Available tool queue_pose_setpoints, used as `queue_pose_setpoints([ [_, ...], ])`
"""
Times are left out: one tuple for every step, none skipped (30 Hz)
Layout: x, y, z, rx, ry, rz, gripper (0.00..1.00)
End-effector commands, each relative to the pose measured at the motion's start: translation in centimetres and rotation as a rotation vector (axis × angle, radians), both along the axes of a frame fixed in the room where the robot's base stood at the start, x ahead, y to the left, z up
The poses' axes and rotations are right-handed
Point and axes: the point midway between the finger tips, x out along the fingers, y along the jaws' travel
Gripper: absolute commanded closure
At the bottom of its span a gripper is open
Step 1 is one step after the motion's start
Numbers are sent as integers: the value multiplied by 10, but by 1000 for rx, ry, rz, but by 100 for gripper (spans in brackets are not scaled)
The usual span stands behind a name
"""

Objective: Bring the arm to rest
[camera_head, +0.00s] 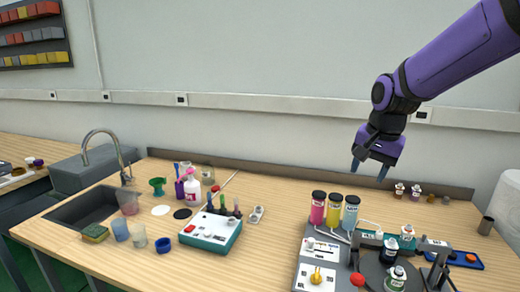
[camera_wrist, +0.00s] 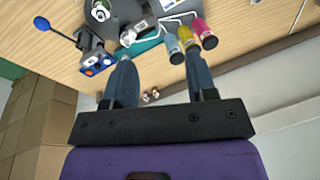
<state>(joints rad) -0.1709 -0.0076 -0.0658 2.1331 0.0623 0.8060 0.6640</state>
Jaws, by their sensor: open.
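My gripper (camera_head: 370,170) hangs from the raised purple arm at the upper right of the head view, above the back part of the wooden bench (camera_head: 262,262). Its two fingers are apart and nothing is between them. In the wrist view the spread fingers of my gripper (camera_wrist: 160,82) point toward the bench, which appears upside down. The fingers look clear of everything on the bench.
A machine (camera_head: 312,246) with pink, yellow and blue bottles (camera_head: 334,210) stands below my gripper. Small bottles (camera_head: 407,191) stand by the back ledge. A white-and-teal device (camera_head: 210,232), a sink (camera_head: 82,206) and a faucet (camera_head: 108,135) are left. Air around the arm is free.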

Motion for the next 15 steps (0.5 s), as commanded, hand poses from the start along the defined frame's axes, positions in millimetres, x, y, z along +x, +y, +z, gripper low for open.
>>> queue_pose_setpoints([
  [-15, -5, 12, -5, -22, 28, 48],
  [-24, -8, 17, -9, -32, 48, 48],
  [-35, -12, 23, -15, -45, 75, 48],
  [-44, -14, 28, -21, -55, 93, 48],
  [-52, -17, 32, -26, -66, 113, 48],
  [-64, -20, 37, -34, -79, 139, 48],
  [-72, -22, 41, -41, -90, 159, 48],
  [-81, -24, 44, -48, -99, 178, 48],
  [-92, -27, 49, -58, -114, 204, 48],
  [-101, -29, 51, -66, -122, 224, 48],
  [-110, -31, 54, -75, -132, 244, 48],
  [-122, -34, 56, -86, -145, 268, 48],
  [-130, -36, 58, -94, -154, 287, 48],
  [-139, -37, 59, -104, -164, 305, 48],
  [-150, -40, 61, -117, -176, 330, 48],
])
